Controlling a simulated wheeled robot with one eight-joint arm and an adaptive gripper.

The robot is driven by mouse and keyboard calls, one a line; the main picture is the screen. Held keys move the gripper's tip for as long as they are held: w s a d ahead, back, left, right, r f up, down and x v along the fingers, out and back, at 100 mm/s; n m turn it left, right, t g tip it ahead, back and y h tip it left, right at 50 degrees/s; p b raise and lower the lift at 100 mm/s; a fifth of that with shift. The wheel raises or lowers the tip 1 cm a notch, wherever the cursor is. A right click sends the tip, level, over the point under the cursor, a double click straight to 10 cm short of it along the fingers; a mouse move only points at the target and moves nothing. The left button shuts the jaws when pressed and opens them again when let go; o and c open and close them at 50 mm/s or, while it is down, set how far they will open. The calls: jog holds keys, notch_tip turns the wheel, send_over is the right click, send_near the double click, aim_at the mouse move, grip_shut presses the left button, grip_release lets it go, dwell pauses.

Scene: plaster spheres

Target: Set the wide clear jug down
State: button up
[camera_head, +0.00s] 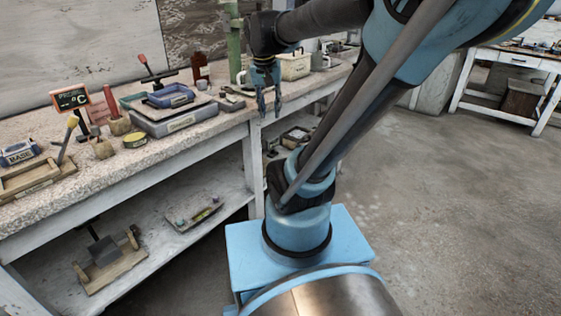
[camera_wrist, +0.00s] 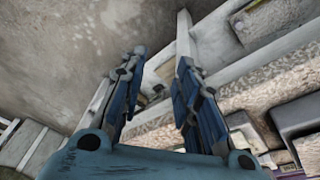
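My gripper (camera_head: 269,106) hangs fingers down beside the front edge of the workbench (camera_head: 175,150), near a post of the bench. In the wrist view, my gripper (camera_wrist: 160,62) shows two blue fingers standing apart, with a clear gap between them. I see nothing held in that gap. I cannot make out a wide clear jug in either view.
A blue-grey case (camera_head: 172,118), a green post (camera_head: 234,45), a cream box (camera_head: 294,66) and a small price board (camera_head: 71,98) are on the bench. Its lower shelf holds a wooden tray (camera_head: 112,272). The floor (camera_head: 440,190) to the right is clear.

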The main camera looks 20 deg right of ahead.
jog(key=s+f+n+y, duration=0.1)
jog(key=s+f+n, duration=0.3)
jog(key=s+f, duration=0.8)
jog(key=shift+s+d+f, duration=0.15)
jog(key=shift+d+f, duration=0.15)
jog(key=shift+f, duration=0.25)
dwell(0.3)
